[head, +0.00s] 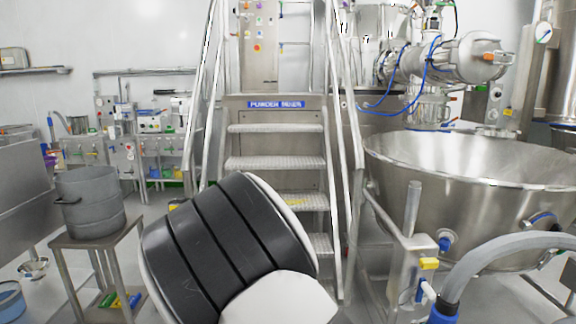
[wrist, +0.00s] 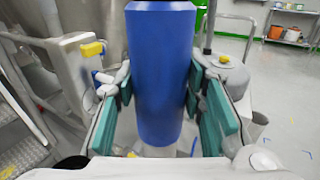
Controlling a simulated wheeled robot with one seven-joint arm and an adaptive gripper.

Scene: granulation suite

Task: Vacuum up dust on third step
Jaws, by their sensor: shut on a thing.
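The metal staircase (head: 276,162) stands in the middle of the head view. Yellow dust (head: 300,203) lies on one of its lower treads; lower steps are partly hidden by my arm. In the wrist view, my gripper (wrist: 160,95) has its teal pads on both sides of a thick blue cylinder (wrist: 160,60), which looks like a hose cuff or vacuum handle. In the head view, a grey hose (head: 500,248) ends in a blue cuff (head: 443,314) at the lower right. My gripper is out of sight there. The nozzle end is not clearly visible.
A large steel bowl (head: 470,165) and a frame with a yellow-handled valve (head: 429,263) stand right of the stairs. Handrails (head: 204,90) flank the steps. A grey pot (head: 90,203) sits on a stand at left. Open floor shows at right in the wrist view.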

